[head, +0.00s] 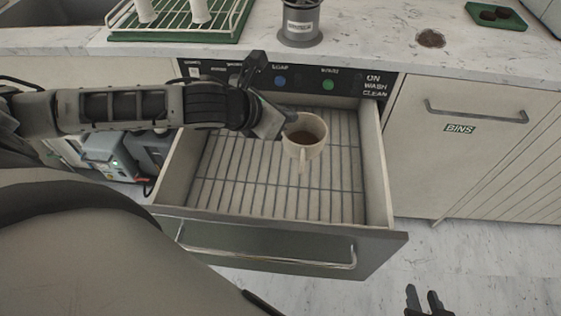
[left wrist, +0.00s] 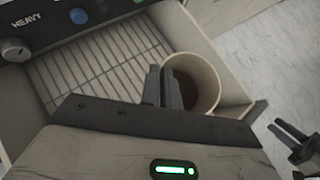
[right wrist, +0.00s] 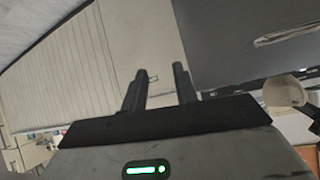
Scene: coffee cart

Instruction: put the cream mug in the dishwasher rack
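The cream mug (head: 304,150) is upright, with brown liquid or residue inside. It is over the open dishwasher drawer, above the slatted rack (head: 235,185), with its handle toward me. My left gripper (head: 290,122) is at the mug's left rim. In the left wrist view its fingers (left wrist: 162,88) are close together on the wall of the mug (left wrist: 205,75). The mug looks held clear of the rack. My right gripper (head: 428,298) is open and empty, low at the front right; its fingers (right wrist: 161,88) are apart in the right wrist view.
The drawer front (head: 290,250) with its bar handle sticks out toward me. The rack shows no other dishes. A bins cabinet (head: 440,150) stands right.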

